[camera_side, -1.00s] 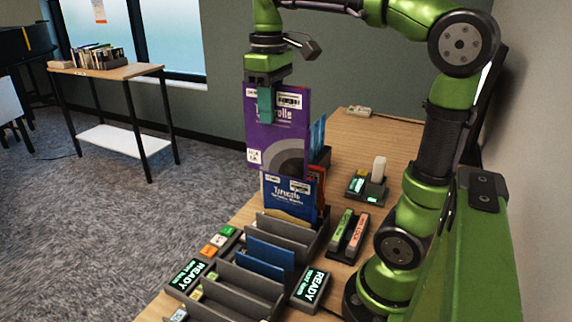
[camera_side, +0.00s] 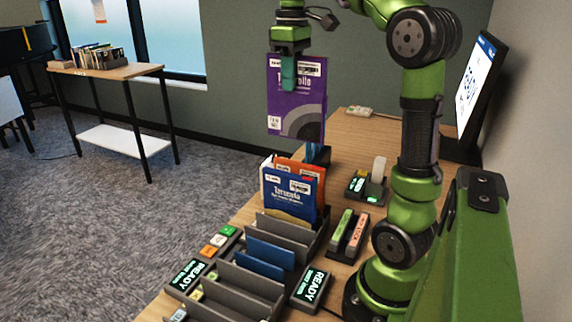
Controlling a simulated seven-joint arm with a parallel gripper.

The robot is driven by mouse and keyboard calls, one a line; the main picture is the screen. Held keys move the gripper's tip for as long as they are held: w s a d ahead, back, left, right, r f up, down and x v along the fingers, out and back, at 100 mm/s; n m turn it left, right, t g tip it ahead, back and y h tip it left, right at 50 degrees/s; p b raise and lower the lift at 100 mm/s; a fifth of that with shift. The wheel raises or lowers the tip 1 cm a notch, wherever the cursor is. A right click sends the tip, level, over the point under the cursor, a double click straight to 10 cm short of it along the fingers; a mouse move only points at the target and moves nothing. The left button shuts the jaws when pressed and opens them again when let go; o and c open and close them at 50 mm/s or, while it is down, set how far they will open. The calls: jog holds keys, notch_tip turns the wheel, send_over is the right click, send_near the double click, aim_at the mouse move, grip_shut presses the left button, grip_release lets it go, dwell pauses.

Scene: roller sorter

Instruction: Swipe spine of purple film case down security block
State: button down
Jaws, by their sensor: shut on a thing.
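The purple film case (camera_side: 292,115) hangs upright in my gripper (camera_side: 289,78), which is shut on its top edge. The case is held in the air above the back of the slotted rack, clear of the blue and orange cases below. It has white labels and a grey arc on its front. The security block is hard to pick out; a small dark unit with a white upright piece and green lights (camera_side: 367,188) stands on the table to the right of the case, and may be it.
A slotted rack (camera_side: 232,289) holds several cases, with a blue case (camera_side: 289,192) and an orange case (camera_side: 312,170) at its back. READY displays (camera_side: 311,287) flank it. A holder with green and pink items (camera_side: 348,232) stands beside it. A monitor (camera_side: 473,85) stands at the back right.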

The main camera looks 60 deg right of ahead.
jog(key=s+d+f, duration=0.1)
jog(key=s+d, duration=0.2)
jog(key=d, duration=0.6)
jog(key=w+f, duration=0.3)
jog(key=f, duration=1.9)
jog(key=shift+w+f, duration=0.15)
jog(key=shift+f, duration=0.05)
jog(key=shift+a, duration=0.1)
dwell(0.6)
notch_tip(320, 180, up, 12)
jog(key=s, duration=0.2)
dwell(1.1)
dwell(0.4)
